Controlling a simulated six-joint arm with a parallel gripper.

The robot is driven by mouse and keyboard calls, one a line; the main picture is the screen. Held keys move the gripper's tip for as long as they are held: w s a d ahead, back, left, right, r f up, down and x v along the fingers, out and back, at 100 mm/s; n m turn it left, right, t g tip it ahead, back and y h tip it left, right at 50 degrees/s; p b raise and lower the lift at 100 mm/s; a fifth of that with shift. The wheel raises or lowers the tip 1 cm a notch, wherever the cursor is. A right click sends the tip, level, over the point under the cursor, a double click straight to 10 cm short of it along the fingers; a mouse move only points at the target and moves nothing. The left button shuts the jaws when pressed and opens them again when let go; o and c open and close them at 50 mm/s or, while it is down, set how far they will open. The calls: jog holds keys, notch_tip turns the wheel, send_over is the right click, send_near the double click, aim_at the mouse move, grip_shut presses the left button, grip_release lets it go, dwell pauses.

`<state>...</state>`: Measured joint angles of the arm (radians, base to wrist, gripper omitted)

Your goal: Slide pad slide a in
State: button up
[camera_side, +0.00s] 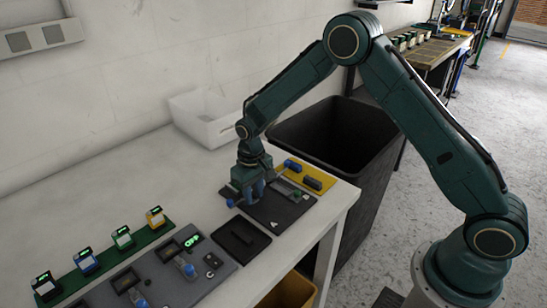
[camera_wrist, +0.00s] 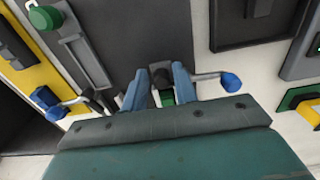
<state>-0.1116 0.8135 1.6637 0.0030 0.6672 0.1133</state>
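My gripper (camera_side: 254,196) is low over a dark plate (camera_side: 282,218) near the table's right end. In the wrist view its two blue fingers (camera_wrist: 162,84) stand on either side of a small dark piece with green below it (camera_wrist: 167,97). I cannot tell whether the fingers touch it. A lever with a blue knob (camera_wrist: 230,82) sticks out to the right of the fingers. A grey slide strip (camera_wrist: 85,50) with a green knob (camera_wrist: 44,17) lies on the same plate, up and left of the fingers. I cannot tell which part is slide a.
A yellow pad (camera_side: 325,173) with dark and blue parts lies just beyond the plate. A black tray (camera_side: 240,237) and a grey panel with blue levers (camera_side: 205,248) lie to the left. A black bin (camera_side: 345,135) stands off the table's end. A white box (camera_side: 203,117) stands behind.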

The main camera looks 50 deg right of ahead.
jog(key=shift+w+a+r, duration=0.1)
jog(key=shift+a+r, duration=0.1)
jog(key=shift+w+r, duration=0.1)
jog(key=shift+r, duration=2)
jog(key=shift+d, duration=0.1)
jog(key=shift+s, duration=0.25)
jog(key=s+r, duration=0.3)
jog(key=s, duration=0.3)
